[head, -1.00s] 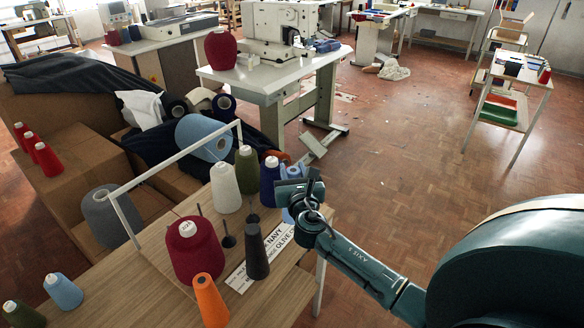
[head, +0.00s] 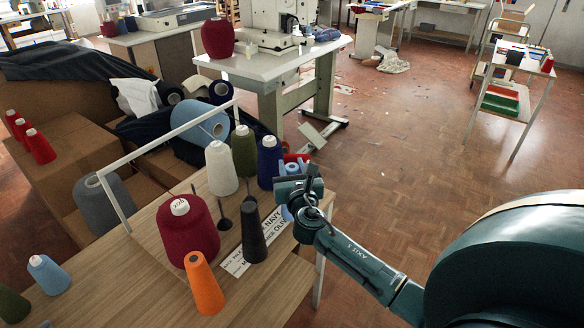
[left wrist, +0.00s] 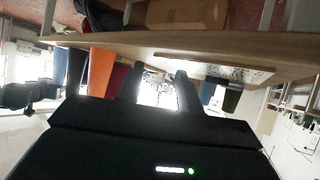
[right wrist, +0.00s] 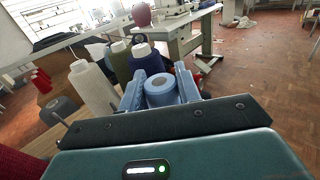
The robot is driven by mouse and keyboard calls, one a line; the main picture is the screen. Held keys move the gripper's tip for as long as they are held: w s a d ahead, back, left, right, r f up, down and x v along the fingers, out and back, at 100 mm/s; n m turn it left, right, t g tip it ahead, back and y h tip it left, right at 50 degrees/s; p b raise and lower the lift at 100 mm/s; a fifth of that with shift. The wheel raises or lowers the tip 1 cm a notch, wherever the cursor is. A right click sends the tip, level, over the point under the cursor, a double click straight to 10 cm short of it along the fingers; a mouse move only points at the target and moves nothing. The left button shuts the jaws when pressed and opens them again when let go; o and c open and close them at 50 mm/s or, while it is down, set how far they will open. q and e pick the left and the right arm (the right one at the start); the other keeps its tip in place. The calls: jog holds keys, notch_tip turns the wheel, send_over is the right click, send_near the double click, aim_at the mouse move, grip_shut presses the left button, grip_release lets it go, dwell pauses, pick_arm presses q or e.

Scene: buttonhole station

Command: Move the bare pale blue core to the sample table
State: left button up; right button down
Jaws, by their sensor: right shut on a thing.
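The pale blue core (right wrist: 160,92) stands between the fingers of my right gripper (right wrist: 160,98) in the right wrist view. Its round top with a central hole shows. My right gripper (head: 298,192) is shut on it in the head view, beside the right edge of the wooden cone table. Most of the core is hidden there, and I cannot tell its clearance from the table. My left gripper (left wrist: 158,88) shows only in its own wrist view, fingers apart and empty. A small table with coloured trays (head: 515,67), perhaps the sample table, stands at the far right.
Navy (head: 269,160), olive (head: 244,152) and cream (head: 220,168) cones stand close left of my right gripper. A dark grey cone (head: 253,232), a maroon cone (head: 188,230) and an orange cone (head: 204,288) are nearer. A white rail frames the wooden table (head: 110,290). The parquet floor rightward is clear.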

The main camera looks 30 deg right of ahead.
jog(key=shift+f, duration=0.3)
jog(key=c, duration=0.9)
grip_release()
